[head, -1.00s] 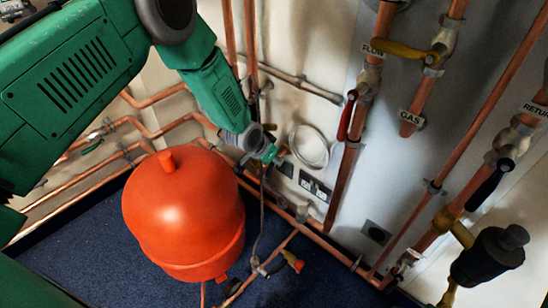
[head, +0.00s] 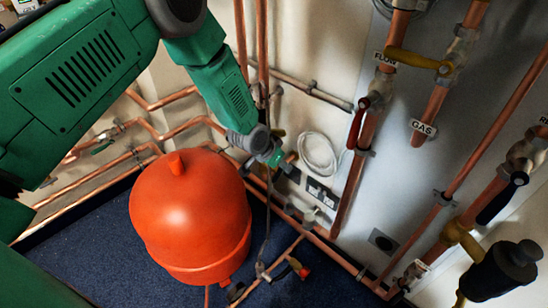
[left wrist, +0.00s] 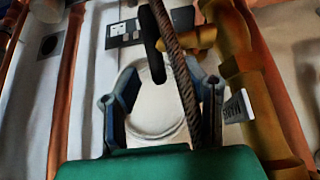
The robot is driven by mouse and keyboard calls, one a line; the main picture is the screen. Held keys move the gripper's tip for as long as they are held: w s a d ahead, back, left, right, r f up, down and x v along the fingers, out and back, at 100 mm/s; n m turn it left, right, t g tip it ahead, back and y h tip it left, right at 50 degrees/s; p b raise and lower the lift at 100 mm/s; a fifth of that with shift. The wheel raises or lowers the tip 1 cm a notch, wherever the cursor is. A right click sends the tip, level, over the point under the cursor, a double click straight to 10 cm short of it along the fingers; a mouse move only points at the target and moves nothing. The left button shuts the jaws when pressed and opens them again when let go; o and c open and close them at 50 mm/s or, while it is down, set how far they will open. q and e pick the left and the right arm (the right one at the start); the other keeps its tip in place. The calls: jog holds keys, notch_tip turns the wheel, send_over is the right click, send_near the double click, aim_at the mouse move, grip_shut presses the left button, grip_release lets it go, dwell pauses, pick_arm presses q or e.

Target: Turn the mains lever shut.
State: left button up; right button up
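In the left wrist view, a black lever handle (left wrist: 150,32) hangs beside a brass valve fitting (left wrist: 196,39) on a copper and brass pipe with a MAINS label (left wrist: 235,106). My left gripper (left wrist: 163,85) is open, with its two fingers spread below the handle in that picture. The handle's lower end is near the gap between the fingers; I cannot tell whether it touches. A braided hose (left wrist: 179,75) crosses in front of the gap. In the head view, my left gripper (head: 277,157) is by the wall behind the orange vessel, and it hides most of the mains valve. My right gripper is not in view.
The orange vessel (head: 190,218) stands on the blue floor (head: 80,255) close below my left arm. A coiled white cable (head: 318,152) and sockets (head: 322,193) are just right of the gripper.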

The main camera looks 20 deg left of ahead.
pick_arm(q)
jog(key=v, duration=1)
